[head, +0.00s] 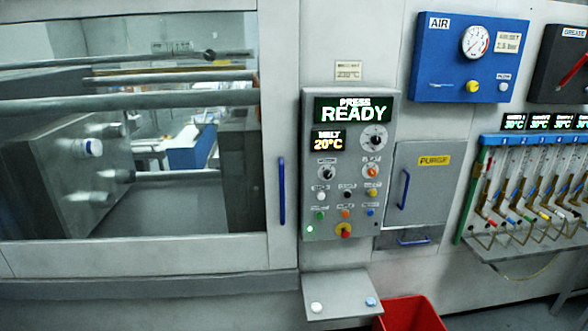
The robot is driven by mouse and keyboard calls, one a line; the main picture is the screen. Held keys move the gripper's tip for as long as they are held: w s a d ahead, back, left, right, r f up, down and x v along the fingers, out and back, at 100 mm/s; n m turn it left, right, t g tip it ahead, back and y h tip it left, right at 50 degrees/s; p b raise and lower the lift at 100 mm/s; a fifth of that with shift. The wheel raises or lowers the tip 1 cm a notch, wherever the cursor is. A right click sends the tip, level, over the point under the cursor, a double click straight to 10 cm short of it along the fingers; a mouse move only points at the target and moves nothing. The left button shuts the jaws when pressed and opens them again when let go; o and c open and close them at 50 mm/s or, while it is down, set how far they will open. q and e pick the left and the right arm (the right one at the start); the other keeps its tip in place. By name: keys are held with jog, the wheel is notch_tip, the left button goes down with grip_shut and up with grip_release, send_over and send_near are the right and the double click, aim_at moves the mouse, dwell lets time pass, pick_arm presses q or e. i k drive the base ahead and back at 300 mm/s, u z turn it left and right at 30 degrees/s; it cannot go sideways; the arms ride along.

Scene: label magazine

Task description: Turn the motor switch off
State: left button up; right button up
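The control panel (311,230) stands in the middle, on the machine's front. Its displays read "PRESS READY" (352,109) and "MELT 20°C" (327,141). Below them is a dark rotary knob (326,173) at the left, under a small label that may read "MOTOR" but is too blurred to be sure. Its setting cannot be made out. An orange knob (371,171) is to its right, and a larger dial (374,138) is above that. Neither gripper is in view.
A windowed guard door with a blue handle (282,190) is at the left. A purge door (424,180) is right of the panel. A shelf with two buttons (340,291) juts out below, beside a red bin (410,314). The space before the panel is clear.

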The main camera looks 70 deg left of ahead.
aim_at(327, 174)
jog(key=u, duration=1.9)
jog(key=k, duration=0.55)
jog(key=u, duration=1.05)
jog(key=i, duration=0.65)
jog(key=u, duration=0.6)
jog(key=i, duration=0.75)
jog(key=z, duration=0.3)
